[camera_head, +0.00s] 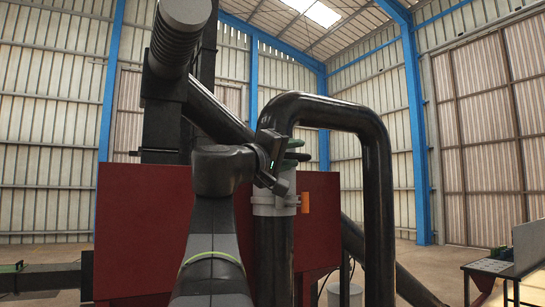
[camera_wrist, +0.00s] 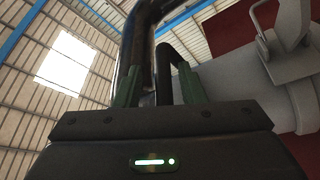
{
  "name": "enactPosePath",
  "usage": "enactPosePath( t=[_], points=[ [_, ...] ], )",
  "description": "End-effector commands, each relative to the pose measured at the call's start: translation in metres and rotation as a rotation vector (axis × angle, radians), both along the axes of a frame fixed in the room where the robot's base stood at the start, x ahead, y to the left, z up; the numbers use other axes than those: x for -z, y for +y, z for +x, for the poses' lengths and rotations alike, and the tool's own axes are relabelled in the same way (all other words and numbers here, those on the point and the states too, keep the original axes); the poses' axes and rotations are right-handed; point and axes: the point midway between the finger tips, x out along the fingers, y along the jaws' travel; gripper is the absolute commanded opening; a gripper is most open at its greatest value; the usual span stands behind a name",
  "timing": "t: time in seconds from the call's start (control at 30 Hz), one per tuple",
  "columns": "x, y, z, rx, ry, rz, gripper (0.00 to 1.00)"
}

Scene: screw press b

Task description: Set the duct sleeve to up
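The duct sleeve (camera_head: 272,203) is a light grey collar around the vertical black duct (camera_head: 274,262), with an orange tab (camera_head: 305,203) on its right side. Its upper part is partly hidden by my wrist. In the wrist view the grey sleeve (camera_wrist: 237,82) lies at the right, with a grey bracket-like handle (camera_wrist: 290,62) on it. My gripper (camera_head: 297,150) has green fingers and is at the duct just above the sleeve. In the wrist view its fingers (camera_wrist: 160,88) are apart, with black duct visible beyond the gap. I cannot tell whether they touch anything.
A black duct bend (camera_head: 335,112) arches over to the right and comes down. A dark red machine body (camera_head: 140,230) stands behind my arm. A dark table (camera_head: 500,270) is at the far right. The floor (camera_head: 415,262) between is mostly clear.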

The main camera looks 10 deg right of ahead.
Motion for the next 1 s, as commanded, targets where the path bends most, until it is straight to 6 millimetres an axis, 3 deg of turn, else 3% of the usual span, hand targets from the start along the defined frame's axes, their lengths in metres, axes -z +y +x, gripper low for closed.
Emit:
enactPosePath(
  t=[0.7,1.0],
  points=[
    [0.025,0.085,-0.067,-0.005,-0.003,0.000,0.36],
    [0.028,0.103,-0.082,-0.003,-0.003,0.000,0.36]
  ],
)
